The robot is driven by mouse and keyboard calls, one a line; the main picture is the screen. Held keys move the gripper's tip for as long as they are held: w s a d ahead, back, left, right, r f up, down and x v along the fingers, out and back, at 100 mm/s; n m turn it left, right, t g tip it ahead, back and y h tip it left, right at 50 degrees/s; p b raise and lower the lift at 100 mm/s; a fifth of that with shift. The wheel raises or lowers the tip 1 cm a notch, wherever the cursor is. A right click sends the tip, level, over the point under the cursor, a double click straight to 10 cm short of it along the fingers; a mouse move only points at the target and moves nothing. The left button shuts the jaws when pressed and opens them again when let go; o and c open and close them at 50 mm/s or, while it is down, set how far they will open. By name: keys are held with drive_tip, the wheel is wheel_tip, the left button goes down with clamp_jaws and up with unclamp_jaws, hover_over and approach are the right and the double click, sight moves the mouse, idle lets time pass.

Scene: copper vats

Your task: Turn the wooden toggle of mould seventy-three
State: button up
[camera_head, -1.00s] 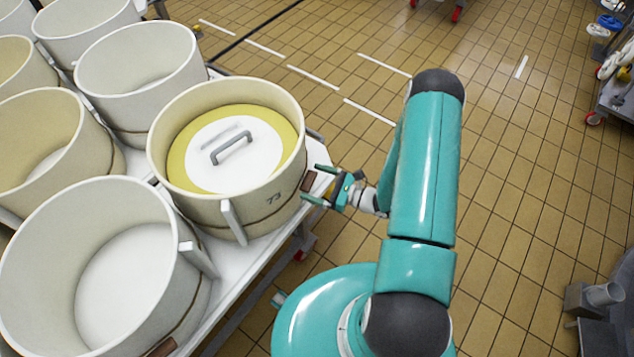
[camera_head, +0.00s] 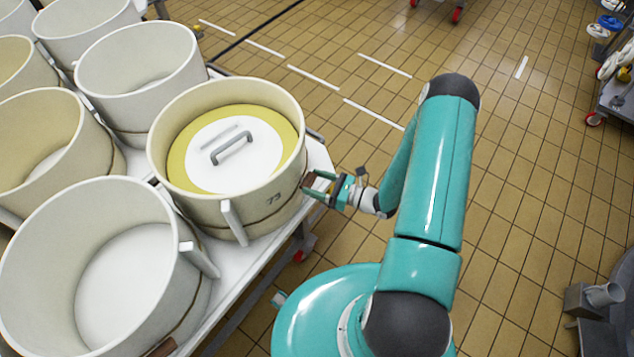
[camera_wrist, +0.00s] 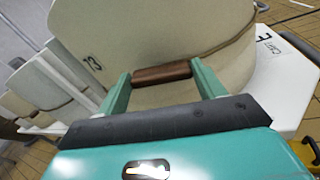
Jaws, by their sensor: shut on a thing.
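Mould seventy-three (camera_head: 252,212) is a cream round mould marked 73, with a yellow rim of contents and a white lid with a grey handle inside. It stands on the white table. In the wrist view its wall (camera_wrist: 150,35) fills the upper middle. The brown wooden toggle (camera_wrist: 162,73) lies across between my two green fingers, one at each end. My gripper (camera_head: 312,187) is at the right side of the mould, shut on the toggle (camera_head: 309,179). The fingers hide the toggle's ends.
Several empty cream moulds (camera_head: 130,290) crowd the white table (camera_head: 235,262) to the left, with one close in front. A wheeled cart (camera_head: 615,97) stands at the far right. The tiled floor (camera_head: 520,150) right of my arm is mostly clear.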

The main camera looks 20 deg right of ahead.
drive_tip(key=shift+d+f+m, duration=0.1)
drive_tip(key=shift+m, duration=3.6)
drive_tip(key=shift+f+m, duration=0.1)
drive_tip(key=shift+m, duration=3.6)
drive_tip(key=o, duration=1)
drive_tip(key=shift+d, duration=0.1)
drive_tip(key=v, duration=1.3)
drive_tip(key=shift+s+d, duration=0.2)
drive_tip(key=shift+d, duration=0.1)
